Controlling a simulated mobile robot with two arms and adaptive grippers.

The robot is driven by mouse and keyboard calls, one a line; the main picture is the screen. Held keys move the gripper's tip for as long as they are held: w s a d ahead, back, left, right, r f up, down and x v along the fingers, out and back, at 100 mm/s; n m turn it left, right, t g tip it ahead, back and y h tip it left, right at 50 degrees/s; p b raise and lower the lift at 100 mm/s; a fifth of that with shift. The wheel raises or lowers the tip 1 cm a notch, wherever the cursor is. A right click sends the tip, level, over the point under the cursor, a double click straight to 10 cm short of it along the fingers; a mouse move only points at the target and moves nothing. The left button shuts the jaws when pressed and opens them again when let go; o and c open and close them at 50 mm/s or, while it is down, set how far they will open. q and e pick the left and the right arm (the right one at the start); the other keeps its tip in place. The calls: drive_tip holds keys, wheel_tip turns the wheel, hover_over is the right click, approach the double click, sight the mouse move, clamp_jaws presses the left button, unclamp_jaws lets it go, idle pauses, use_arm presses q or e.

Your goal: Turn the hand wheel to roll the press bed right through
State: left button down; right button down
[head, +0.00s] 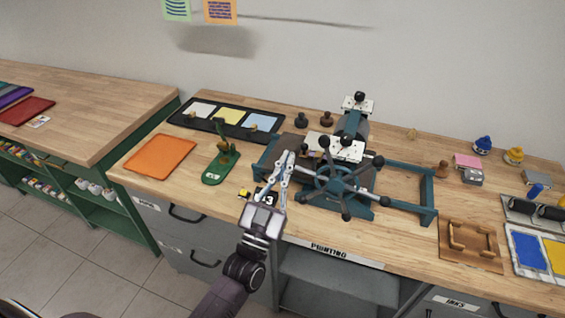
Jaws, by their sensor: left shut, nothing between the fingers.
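The press (357,140) stands on the wooden bench, with teal rails and white blocks topped by black knobs. Its hand wheel (336,187) is on the near side, with several spokes ending in dark knobs. The press bed (288,150) shows as a dark plate at the left of the roller, partly hidden by the frame. My left gripper (287,158) is shut and empty, just left of the wheel; whether it touches a spoke cannot be told. My right gripper is not in view.
An orange sheet (160,156) and a green stand (220,163) are to the left. A black tray (227,118) holds coloured panels behind. A wooden board (470,245) and ink tray (538,252) are at right. Bare bench (392,236) lies in front of the press.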

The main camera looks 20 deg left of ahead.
use_arm(q)
drive_tip(key=shift+w+a+f, duration=0.1)
drive_tip(key=shift+f, duration=0.75)
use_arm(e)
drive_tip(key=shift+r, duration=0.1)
use_arm(q)
drive_tip(key=shift+f, duration=0.1)
